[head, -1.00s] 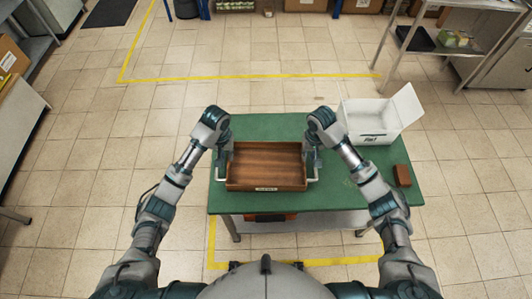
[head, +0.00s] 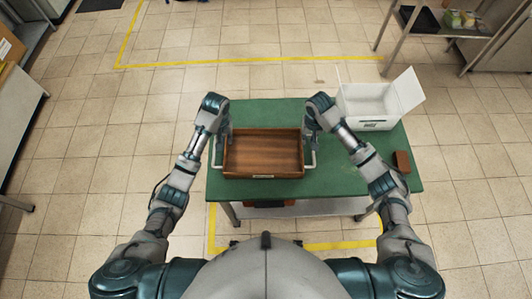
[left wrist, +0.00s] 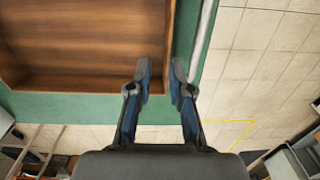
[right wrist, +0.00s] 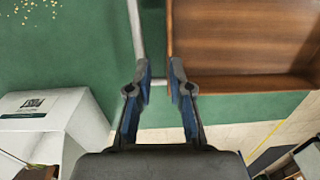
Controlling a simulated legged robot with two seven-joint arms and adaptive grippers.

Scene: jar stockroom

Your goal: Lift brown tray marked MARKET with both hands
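The brown wooden tray (head: 263,150) sits on the green table, its open inside empty. A small pale label (head: 263,177) is on its near side, too small to read. A light bar handle (head: 217,160) is on its left side and another (head: 312,160) on its right. My left gripper (head: 226,131) points down at the tray's far left corner. In the left wrist view its fingers (left wrist: 160,72) are apart with nothing visibly clamped; the handle (left wrist: 202,40) runs beside the right finger. My right gripper (right wrist: 158,72) is likewise open at the far right corner, the handle (right wrist: 136,30) beside its left finger.
A white open box (head: 372,105) stands at the green table's (head: 340,180) far right, close to my right arm. A small brown block (head: 401,161) lies near the right edge. A metal shelf table (head: 440,25) stands farther back.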

